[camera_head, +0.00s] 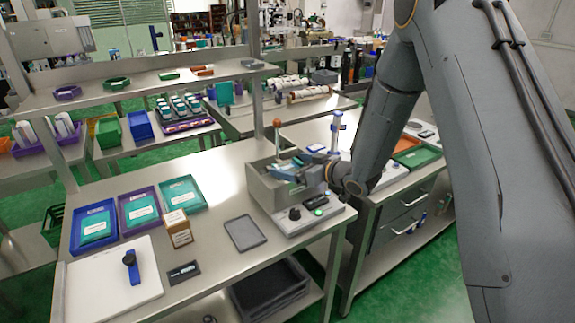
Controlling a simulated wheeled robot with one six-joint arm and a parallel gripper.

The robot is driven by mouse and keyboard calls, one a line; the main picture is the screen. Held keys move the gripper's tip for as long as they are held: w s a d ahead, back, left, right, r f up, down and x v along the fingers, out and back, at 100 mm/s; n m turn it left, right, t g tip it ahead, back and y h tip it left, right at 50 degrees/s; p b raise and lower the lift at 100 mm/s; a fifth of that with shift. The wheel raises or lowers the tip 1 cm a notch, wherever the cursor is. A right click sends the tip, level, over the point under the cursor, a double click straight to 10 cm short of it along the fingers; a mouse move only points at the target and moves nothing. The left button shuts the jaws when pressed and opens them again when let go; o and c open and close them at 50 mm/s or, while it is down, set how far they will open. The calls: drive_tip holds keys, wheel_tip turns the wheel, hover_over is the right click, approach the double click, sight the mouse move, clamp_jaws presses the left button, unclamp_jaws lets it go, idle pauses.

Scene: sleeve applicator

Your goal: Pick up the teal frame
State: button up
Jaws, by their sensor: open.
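My gripper (302,173) is at the grey open-topped box of the sleeve applicator (268,193), reaching in from the right. Its jaws are open. A flat blue-teal piece (281,171) lies at the box top, just left of the fingertips. It may be the teal frame, but it is small and partly hidden by the gripper. I cannot tell whether the jaws touch it. A teal tray (193,203) with a labelled packet sits on the table to the left, and an upright teal panel (225,94) stands farther back.
An orange-topped lever (277,125) stands upright behind the box. A shelf (140,87) with several small coloured frames runs above the back edge.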

drive_tip(key=c, duration=1.2)
drive_tip(key=shift+r, duration=0.15)
